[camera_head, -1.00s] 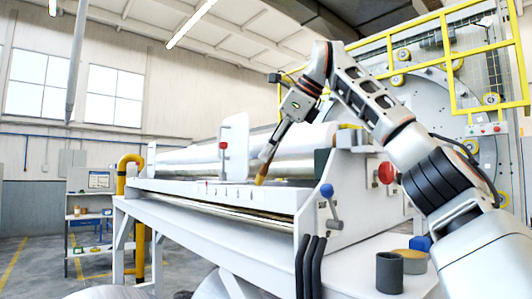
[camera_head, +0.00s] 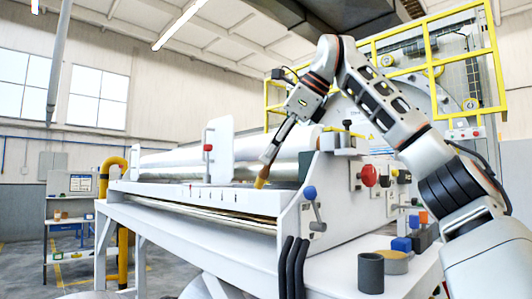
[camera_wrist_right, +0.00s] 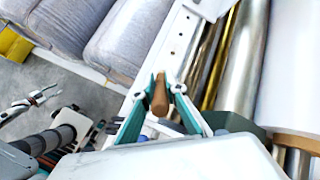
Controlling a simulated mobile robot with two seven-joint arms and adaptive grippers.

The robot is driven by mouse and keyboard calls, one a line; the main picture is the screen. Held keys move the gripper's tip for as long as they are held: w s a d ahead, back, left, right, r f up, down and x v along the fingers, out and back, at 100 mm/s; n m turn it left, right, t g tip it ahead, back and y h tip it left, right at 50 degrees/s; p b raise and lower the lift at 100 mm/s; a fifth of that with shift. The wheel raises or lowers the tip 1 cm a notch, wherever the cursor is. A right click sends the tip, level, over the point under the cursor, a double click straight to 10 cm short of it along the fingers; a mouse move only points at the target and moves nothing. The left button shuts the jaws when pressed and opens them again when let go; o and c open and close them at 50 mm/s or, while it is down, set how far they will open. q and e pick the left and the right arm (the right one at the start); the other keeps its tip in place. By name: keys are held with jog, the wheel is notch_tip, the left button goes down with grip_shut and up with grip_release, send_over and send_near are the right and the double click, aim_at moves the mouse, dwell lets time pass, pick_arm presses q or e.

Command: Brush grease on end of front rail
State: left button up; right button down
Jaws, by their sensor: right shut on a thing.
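My right gripper (camera_head: 289,118) is shut on a brush (camera_head: 269,153) with a dark handle and a tan tip. The brush points down and leans. Its tip is at the top edge of the white front rail (camera_head: 222,199), near the rail's right end; I cannot tell whether it touches. In the right wrist view, the green fingers of the right gripper (camera_wrist_right: 159,113) close around the brown brush handle (camera_wrist_right: 160,96). My left gripper (camera_wrist_right: 42,98) shows small at the left of that view, with its fingers apart and empty.
A blue-knobbed lever (camera_head: 312,205) and a red button (camera_head: 369,175) are on the right end plate. A dark cup (camera_head: 370,273) and a round tan-topped tin (camera_head: 393,261) stand on the ledge below. A silver roller (camera_head: 265,155) lies behind the rail.

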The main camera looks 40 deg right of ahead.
jog(key=shift+s+d, duration=0.1)
jog(key=shift+s, duration=1.55)
jog(key=shift+r+p, duration=0.1)
jog(key=shift+p, duration=0.65)
jog(key=shift+w+p, duration=0.5)
jog(key=shift+w, duration=1.4)
jog(key=shift+w+a, duration=0.25)
jog(key=shift+w, duration=1.65)
jog(key=shift+w+a, duration=0.15)
jog(key=shift+w, duration=1.05)
jog(key=shift+w+a, duration=0.1)
jog(key=shift+w, duration=1.45)
